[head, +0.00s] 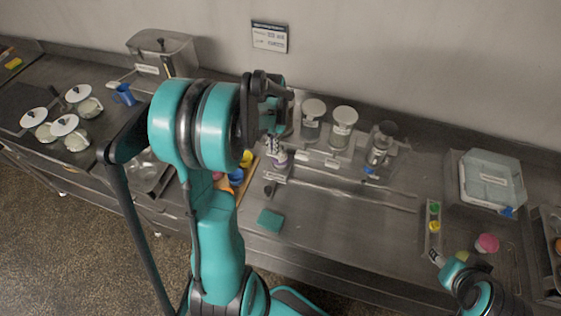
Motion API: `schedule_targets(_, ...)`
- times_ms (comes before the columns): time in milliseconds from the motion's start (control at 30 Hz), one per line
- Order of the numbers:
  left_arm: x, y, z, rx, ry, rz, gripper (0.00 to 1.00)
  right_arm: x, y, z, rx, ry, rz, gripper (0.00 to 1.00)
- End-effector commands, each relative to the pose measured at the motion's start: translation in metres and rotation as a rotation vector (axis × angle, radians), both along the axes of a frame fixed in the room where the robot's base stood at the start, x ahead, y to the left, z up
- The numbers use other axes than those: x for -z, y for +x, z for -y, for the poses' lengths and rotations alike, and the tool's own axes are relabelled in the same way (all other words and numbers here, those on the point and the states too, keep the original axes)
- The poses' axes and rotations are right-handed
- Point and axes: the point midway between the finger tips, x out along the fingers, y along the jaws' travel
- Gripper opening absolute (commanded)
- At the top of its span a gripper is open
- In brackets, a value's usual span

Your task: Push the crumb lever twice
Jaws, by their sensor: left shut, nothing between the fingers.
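I cannot make out the crumb lever for certain. A small dark knob (269,189) beside a white label stands at the front of the metal station, below my left gripper. My left gripper (275,122) is shut and empty, raised in front of the back wall and left of the glass jars. It is seen from behind, and my arm hides part of the counter. My right arm comes in at the lower right, and its gripper (440,259) shows only in part near the counter's front. I cannot tell its opening.
Lidded jars (343,127) and a dark-topped dispenser (380,147) stand at the back. A green sponge (270,220) lies near the front edge. White-lidded pots (65,125) and a metal bin (162,56) are left. A clear-lidded box (492,180) is right. The middle counter (340,235) is clear.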

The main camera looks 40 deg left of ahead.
Motion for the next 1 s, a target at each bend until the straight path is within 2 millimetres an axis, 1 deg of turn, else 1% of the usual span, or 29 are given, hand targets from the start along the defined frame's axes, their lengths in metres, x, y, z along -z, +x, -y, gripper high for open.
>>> schedule_targets(333,-0.004,0.0,0.0,0.0,0.0,0.0,0.0,-0.003,0.0,0.0,0.0,0.0,0.0,0.48)
schedule_targets(900,-0.039,0.0,0.0,0.0,0.0,0.0,0.0,-0.027,0.0,0.0,0.0,0.0,0.0,0.48)
schedule_targets(1000,-0.042,0.0,0.0,0.0,0.0,0.0,0.0,-0.028,0.0,0.0,0.0,0.0,0.0,0.48)
